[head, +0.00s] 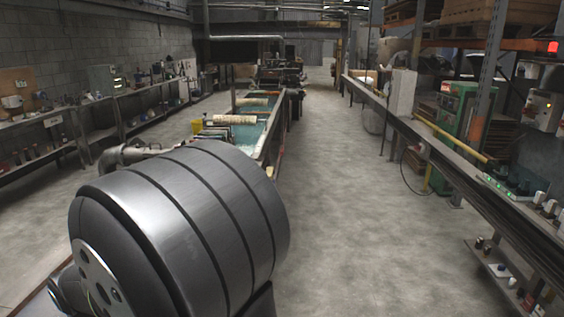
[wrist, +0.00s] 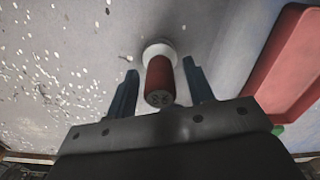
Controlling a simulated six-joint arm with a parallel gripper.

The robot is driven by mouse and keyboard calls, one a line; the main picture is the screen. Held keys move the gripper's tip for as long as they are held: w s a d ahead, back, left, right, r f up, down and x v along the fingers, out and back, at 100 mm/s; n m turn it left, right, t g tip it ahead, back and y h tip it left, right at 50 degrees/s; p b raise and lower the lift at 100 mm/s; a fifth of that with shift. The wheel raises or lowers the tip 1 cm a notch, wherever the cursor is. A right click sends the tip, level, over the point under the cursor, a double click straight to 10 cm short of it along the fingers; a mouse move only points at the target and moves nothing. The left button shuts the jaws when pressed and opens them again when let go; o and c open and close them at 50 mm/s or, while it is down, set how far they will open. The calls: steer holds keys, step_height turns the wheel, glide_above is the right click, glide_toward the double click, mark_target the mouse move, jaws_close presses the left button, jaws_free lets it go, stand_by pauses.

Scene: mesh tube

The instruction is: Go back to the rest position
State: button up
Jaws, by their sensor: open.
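My gripper (wrist: 160,66) shows in the wrist view with its two dark blue fingers spread apart. A dark red cylinder (wrist: 160,80) with a white round part (wrist: 158,49) at its far end shows between the fingers. Gaps show on both sides of it, so the fingers do not appear to touch it. Whether the cylinder is level with the fingertips or beyond them I cannot tell. The head view shows my large grey arm link in front, and my gripper is not visible there.
In the wrist view, a red tray (wrist: 292,62) lies at the right, with a bit of green below it. The grey surface (wrist: 90,30) has white specks on the left. In the head view, a workshop has shelves at left, a bench (head: 437,143) at right and open floor (head: 345,200) between.

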step_height(320, 180, up, 11)
steer(key=shift+f, duration=0.15)
step_height(320, 180, down, 12)
steer(key=shift+f, duration=0.2)
steer(key=r, duration=0.5)
steer(key=shift+w+d+r, duration=0.2)
steer(key=shift+w+d, duration=0.05)
steer(key=shift+d, duration=0.05)
steer(key=w+d+r, duration=0.5)
steer(key=d+r, duration=0.1)
steer(key=d, duration=0.3)
steer(key=s+a+f+n, duration=0.2)
steer(key=s+a+n, duration=0.1)
steer(key=a, duration=0.8)
steer(key=s+a+f+n, duration=0.3)
steer(key=s+a, duration=0.2)
steer(key=a, duration=0.7)
steer(key=shift+s+f, duration=0.15)
steer(key=shift+f, duration=0.05)
steer(key=shift+o, duration=0.2)
